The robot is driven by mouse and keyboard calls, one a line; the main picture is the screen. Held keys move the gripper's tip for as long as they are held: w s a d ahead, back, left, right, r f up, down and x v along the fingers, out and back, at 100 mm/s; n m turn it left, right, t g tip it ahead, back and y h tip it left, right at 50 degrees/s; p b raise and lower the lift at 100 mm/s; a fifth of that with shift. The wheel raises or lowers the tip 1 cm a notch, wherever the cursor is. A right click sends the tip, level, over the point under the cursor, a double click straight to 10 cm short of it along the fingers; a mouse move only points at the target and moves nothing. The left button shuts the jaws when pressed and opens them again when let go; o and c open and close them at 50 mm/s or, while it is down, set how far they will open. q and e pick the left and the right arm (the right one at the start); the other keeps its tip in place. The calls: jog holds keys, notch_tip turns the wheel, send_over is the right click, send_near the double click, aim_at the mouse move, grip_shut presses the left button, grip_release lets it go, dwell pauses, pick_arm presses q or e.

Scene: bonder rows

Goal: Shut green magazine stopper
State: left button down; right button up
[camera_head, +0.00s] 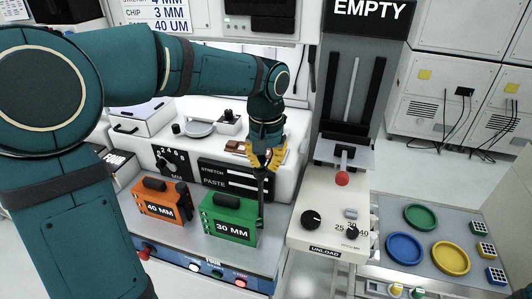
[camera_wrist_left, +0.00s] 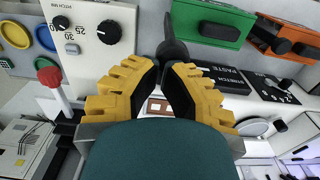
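The green magazine (camera_head: 230,222), marked 30 MM, stands on the grey bench shelf. Its stopper seems to be the dark bar (camera_head: 262,203) rising upright at its right end. My left gripper (camera_head: 263,168) points down over that bar, with its yellow fingers close together at the bar's top. In the left wrist view the bar (camera_wrist_left: 173,48) shows at the converging fingertips (camera_wrist_left: 163,66), and the fingers look shut on it. The contact itself is partly hidden. The green magazine (camera_wrist_left: 208,20) lies just beyond, to the right. My right gripper is not in view.
An orange magazine (camera_head: 159,203), marked 40 MM, stands left of the green one. A white unload unit (camera_head: 330,222) with knobs and a red-balled lever (camera_head: 342,179) is close on the right. Blue, green and yellow dishes lie farther right.

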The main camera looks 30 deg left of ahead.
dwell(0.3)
pick_arm(q)
notch_tip(320, 180, down, 12)
jog(key=b, duration=0.6)
jog(key=shift+r, duration=0.2)
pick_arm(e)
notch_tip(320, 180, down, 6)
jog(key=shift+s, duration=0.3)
pick_arm(q)
jog(key=shift+r, duration=0.1)
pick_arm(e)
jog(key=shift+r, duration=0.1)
pick_arm(q)
notch_tip(320, 180, up, 14)
jog(key=p, duration=0.6)
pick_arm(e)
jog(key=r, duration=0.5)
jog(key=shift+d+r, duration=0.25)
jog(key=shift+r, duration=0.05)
